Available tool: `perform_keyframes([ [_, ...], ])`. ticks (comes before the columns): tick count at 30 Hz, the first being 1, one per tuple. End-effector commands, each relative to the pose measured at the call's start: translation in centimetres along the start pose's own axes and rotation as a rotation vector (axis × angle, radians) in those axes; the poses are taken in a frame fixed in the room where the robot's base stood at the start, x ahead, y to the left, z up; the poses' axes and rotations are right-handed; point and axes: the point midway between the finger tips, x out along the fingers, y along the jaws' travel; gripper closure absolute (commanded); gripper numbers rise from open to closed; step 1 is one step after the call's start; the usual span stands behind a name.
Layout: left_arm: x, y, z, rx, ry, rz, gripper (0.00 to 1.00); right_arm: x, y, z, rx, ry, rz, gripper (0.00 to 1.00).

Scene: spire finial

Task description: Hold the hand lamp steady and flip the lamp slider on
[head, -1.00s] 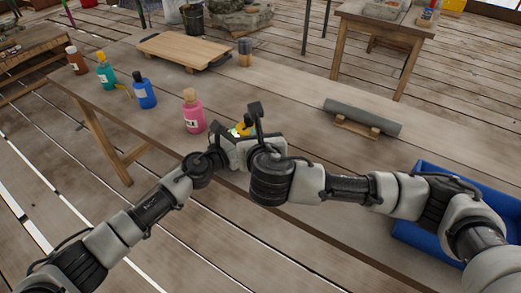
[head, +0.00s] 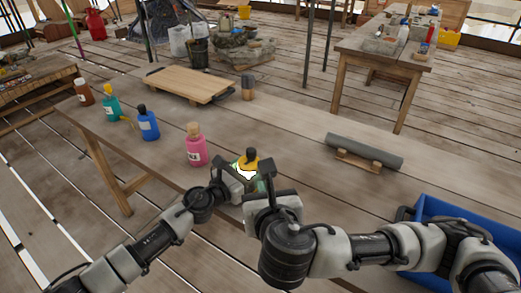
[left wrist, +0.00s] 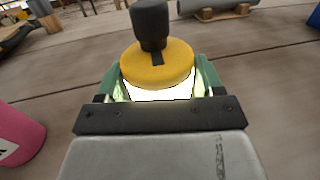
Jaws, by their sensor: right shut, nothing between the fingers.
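The hand lamp (head: 245,166) stands near the table's front edge, with a yellow cap, black knob and bright white body. In the left wrist view the lamp (left wrist: 157,66) is upright, with a small dark piece on the cap's front. Green parts flank its white body; I cannot tell whether they belong to the lamp or my fingers. My left gripper (head: 236,178) is at the lamp, its jaws on either side of the body. My right gripper (head: 268,170) is shut and empty, just right of and in front of the lamp. It hides part of the lamp's lower side.
A pink bottle (head: 196,150) stands left of the lamp, with blue (head: 148,125), teal (head: 111,108) and brown (head: 84,93) bottles beyond. A wooden board (head: 190,84) lies farther back. A grey cylinder (head: 364,151) rests on a wooden cradle at right. A blue bin (head: 440,209) is front right.

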Motion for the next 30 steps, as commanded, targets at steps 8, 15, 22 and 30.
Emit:
perform_keyframes([
  [8, 0.0, 0.0, 0.0, 0.000, 0.000, 0.000, 0.10, 0.0, 0.0, 0.0, 0.000, 0.000, 0.000, 1.00],
  [15, -0.7, 0.1, 0.0, 0.002, 0.000, 0.001, 0.10, 0.0, 0.0, 0.0, 0.000, -0.001, 0.000, 1.00],
  [22, -5.0, 0.1, -0.2, 0.001, 0.003, 0.002, 0.10, 0.0, 0.0, 0.0, 0.000, -0.001, 0.000, 1.00],
  [30, -10.2, 0.0, -0.2, -0.002, 0.002, 0.001, 0.10, 0.0, 0.0, 0.0, 0.000, 0.000, 0.000, 1.00],
])
